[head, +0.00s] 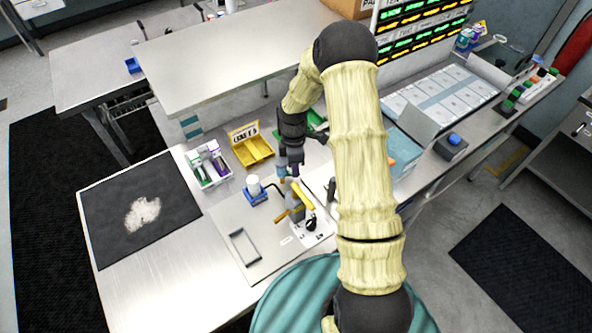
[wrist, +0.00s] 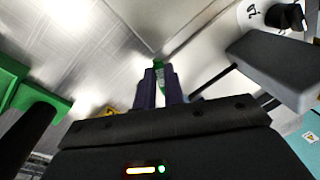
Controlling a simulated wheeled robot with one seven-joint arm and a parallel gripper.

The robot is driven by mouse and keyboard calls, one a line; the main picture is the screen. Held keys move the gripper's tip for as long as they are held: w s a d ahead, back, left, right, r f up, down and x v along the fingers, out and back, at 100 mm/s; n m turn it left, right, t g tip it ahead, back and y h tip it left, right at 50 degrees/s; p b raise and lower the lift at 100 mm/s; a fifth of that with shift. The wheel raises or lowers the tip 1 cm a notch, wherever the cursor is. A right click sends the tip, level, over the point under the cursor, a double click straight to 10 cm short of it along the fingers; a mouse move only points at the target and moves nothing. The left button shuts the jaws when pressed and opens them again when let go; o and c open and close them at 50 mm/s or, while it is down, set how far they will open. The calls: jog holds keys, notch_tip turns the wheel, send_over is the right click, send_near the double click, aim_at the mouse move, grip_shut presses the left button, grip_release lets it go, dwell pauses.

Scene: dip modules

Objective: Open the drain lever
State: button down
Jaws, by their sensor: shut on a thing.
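My gripper (head: 291,172) is over the bench, just above and behind a small fixture with yellow handles. Its two dark fingers (wrist: 160,84) are shut on a slim green thing, which shows between them in the wrist view (wrist: 160,65). I cannot tell exactly what it is. One yellow handle (head: 301,195) points up and another (head: 281,216) sticks out low to the left; I cannot tell which is the drain lever. A black knob (head: 311,224) sits on a white plate (head: 318,238) beside them and also shows in the wrist view (wrist: 284,17).
A white-capped bottle in a blue holder (head: 256,194) stands left of the fixture. A grey frame (head: 243,247) lies in front left. A dark mat (head: 110,215) covers the bench's left end.

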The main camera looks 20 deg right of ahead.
jog(key=shift+w+a+r+n, duration=0.1)
jog(key=shift+w+n, duration=0.3)
jog(key=shift+n, duration=0.5)
jog(key=shift+w+a+n, duration=0.1)
jog(key=shift+w+n, duration=0.25)
jog(key=shift+n, duration=0.55)
jog(key=shift+h, duration=0.3)
jog(key=c, duration=1.5)
grip_release()
jog(key=w+r+b, duration=0.1)
jog(key=r, duration=0.4)
jog(key=r+b, duration=0.1)
jog(key=r, duration=0.5)
jog(key=w+r+b, duration=0.1)
jog(key=r, duration=0.5)
jog(key=shift+w+a, duration=0.2)
jog(key=shift+w, duration=0.1)
